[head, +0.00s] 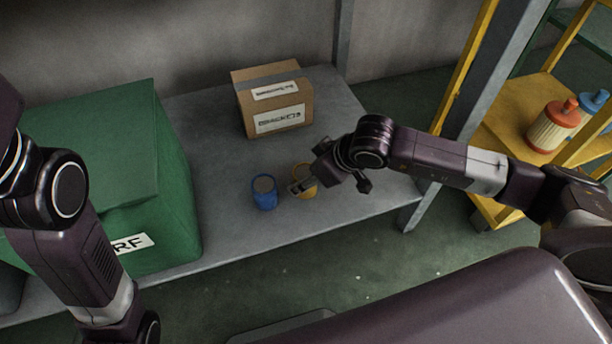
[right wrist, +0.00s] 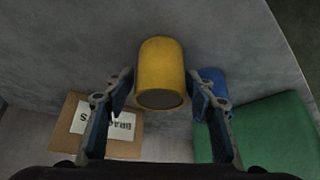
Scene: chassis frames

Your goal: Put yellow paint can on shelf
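The yellow paint can (head: 306,180) stands on the grey tabletop (head: 225,228), right beside a blue can (head: 264,192). My right gripper (head: 328,178) is at the yellow can and partly hides it in the head view. In the right wrist view the yellow can (right wrist: 161,72) sits between the tips of the two spread fingers (right wrist: 160,85), with a narrow gap on each side. The gripper is open and not closed on it. A yellow shelf unit (head: 520,92) stands at the right. My left arm shows at the left, but its gripper is out of view.
A cardboard box (head: 274,100) stands behind the cans. A large green box (head: 95,180) fills the table's left part. A cream bottle with an orange cap (head: 552,126) and a blue bottle (head: 590,104) stand on the yellow shelf. A grey post (head: 500,75) rises between table and shelf.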

